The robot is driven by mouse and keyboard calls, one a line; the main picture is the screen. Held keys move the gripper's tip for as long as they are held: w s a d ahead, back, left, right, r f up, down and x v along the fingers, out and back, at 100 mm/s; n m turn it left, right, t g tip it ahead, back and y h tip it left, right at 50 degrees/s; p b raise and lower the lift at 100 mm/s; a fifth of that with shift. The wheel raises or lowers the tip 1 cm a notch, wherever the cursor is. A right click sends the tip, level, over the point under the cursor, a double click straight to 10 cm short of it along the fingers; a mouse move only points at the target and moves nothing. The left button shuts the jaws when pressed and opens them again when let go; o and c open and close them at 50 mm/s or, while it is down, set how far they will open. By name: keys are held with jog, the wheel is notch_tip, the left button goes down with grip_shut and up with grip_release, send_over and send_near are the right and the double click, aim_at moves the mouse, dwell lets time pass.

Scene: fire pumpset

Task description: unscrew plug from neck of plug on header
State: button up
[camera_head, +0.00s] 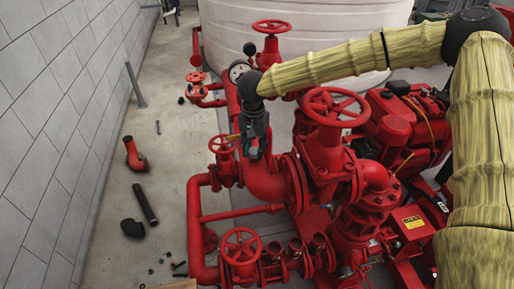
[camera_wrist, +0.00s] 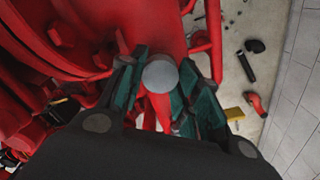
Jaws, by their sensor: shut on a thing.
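The plug (camera_wrist: 160,74) shows in the wrist view as a round grey cap between my fingers, over the red header pipe (camera_wrist: 153,30). My gripper (camera_wrist: 158,90) has its dark green-padded fingers on both sides of the plug and is shut on it. In the head view my gripper (camera_head: 254,150) points down at the red header pipe (camera_head: 263,180), left of the large flange. The plug and its neck are hidden there by the fingers. I cannot tell how far the plug sits in the neck.
Red valves with handwheels (camera_head: 335,107) stand close to the right of my gripper, and a pressure gauge (camera_head: 238,71) stands behind it. A white tank (camera_head: 320,30) is at the back. Loose pipe pieces (camera_head: 145,204) lie on the floor at left, near the grey wall (camera_head: 55,110).

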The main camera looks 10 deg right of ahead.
jog(key=shift+n, duration=1.3)
jog(key=n, duration=0.4)
jog(key=shift+n, duration=0.3)
jog(key=o, duration=1)
jog(key=shift+o, duration=0.2)
